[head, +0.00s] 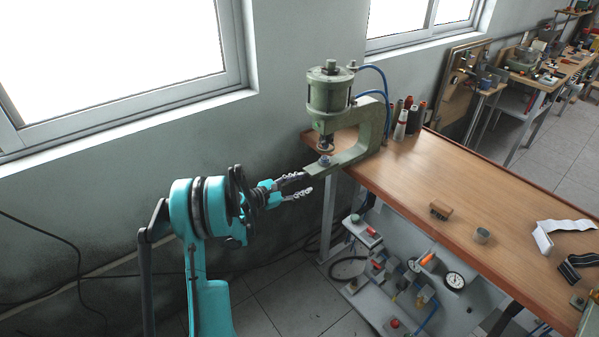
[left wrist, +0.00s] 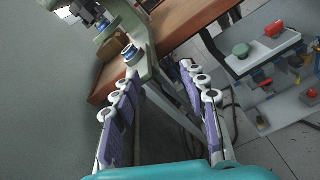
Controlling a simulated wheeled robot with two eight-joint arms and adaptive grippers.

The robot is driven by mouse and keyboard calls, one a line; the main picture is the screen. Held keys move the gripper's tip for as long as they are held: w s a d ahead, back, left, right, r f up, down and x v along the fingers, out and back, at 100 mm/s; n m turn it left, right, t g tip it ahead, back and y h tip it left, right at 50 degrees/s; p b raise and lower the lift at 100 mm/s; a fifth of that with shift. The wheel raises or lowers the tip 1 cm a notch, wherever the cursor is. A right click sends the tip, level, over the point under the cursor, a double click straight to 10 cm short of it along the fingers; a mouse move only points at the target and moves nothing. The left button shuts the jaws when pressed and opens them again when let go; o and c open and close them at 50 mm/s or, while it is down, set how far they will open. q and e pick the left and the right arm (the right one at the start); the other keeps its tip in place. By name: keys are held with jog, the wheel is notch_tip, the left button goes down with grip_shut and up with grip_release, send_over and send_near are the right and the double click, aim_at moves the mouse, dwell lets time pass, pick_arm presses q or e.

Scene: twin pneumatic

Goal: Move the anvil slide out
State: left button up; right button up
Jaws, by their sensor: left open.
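The green pneumatic press (head: 375,120) stands at the left end of the wooden bench. Its upright cylinder is over a lower arm that reaches out to the left. The small round anvil (head: 324,160) sits near the end of that arm, below the press head; it also shows in the left wrist view (left wrist: 130,53). I cannot make out the slide apart from the lower arm. My left gripper (head: 308,182) is open and empty, just left of and below the arm's end. In the left wrist view its two padded fingers (left wrist: 160,76) are apart, with the anvil beyond the left finger.
A lower panel with valves and a gauge (head: 454,280) is under the bench. The wall is close behind my left arm.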

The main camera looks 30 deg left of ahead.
pick_arm(q)
jog(key=s+a+f+n+t, duration=0.1)
jog(key=a+f+n+t, duration=0.1)
jog(key=a+n, duration=0.3)
jog(key=m, duration=0.1)
send_near(317, 168)
jog(key=w, duration=0.1)
jog(key=shift+w+f, duration=0.4)
jog(key=shift+w, duration=0.35)
